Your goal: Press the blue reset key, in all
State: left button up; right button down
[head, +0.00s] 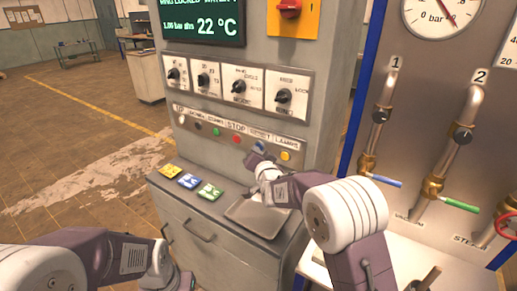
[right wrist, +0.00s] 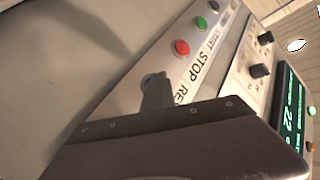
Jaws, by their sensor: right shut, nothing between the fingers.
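The blue reset key (head: 260,146) sits in the button row of the grey console, under the RESET label, between the red STOP button (head: 237,139) and the yellow lamps button (head: 286,155). My right gripper (head: 252,161) is shut and empty, with its tips just below and left of the blue key in the head view. I cannot tell whether they touch it.
Green (head: 217,131), black and white buttons are left of STOP. Several rotary switches (head: 240,86) are above the row. A metal tray (head: 257,216) and coloured cards (head: 189,181) lie on the ledge below. A valve panel with pipes (head: 384,105) stands at right.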

jog(key=shift+s+a, duration=0.4)
jog(key=shift+s, duration=0.2)
jog(key=shift+a, duration=0.1)
jog(key=s+a, duration=0.1)
jog(key=s, duration=0.1)
jog(key=s+a, duration=0.1)
jog(key=s, duration=0.1)
jog(key=shift+a+b, duration=0.35)
jog(key=shift+a, duration=0.05)
